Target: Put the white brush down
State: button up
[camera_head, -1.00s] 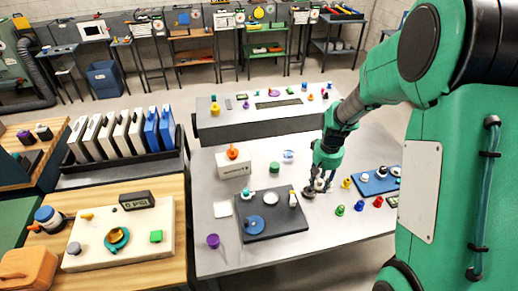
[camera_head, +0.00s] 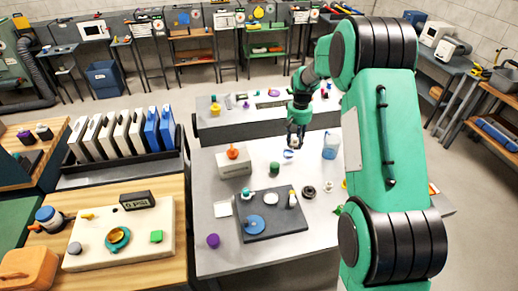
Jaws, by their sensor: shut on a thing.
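My gripper (camera_head: 295,138) is shut on a small pale thing at its fingertips, which I take to be the white brush (camera_head: 293,144). It is mostly hidden by the fingers and too small to make out its shape. The gripper points down over the back part of the grey table (camera_head: 225,255), just above a small blue-and-white ring-like item (camera_head: 288,154). I cannot tell whether the held thing touches the table or that item.
A translucent blue container (camera_head: 330,146) stands right of my gripper. A white box with an orange knob (camera_head: 234,168) stands to the left. A dark tray (camera_head: 268,232) and a dark round part (camera_head: 308,191) lie in front. A raised grey ledge (camera_head: 225,132) runs behind.

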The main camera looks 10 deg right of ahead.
jog(key=w+a+f, duration=0.2)
jog(key=w+a, duration=0.3)
jog(key=w, duration=0.6)
jog(key=w+a+f, duration=0.2)
jog(key=w+a, duration=0.4)
jog(key=w, duration=0.6)
jog(key=shift+a+f, duration=0.15)
jog(key=shift+f, duration=0.2)
notch_tip(320, 180, down, 5)
send_over(259, 148)
jog(key=shift+w+f, duration=0.15)
jog(key=shift+f, duration=2.9)
jog(key=shift+f, duration=1.9)
jog(key=shift+f, duration=0.1)
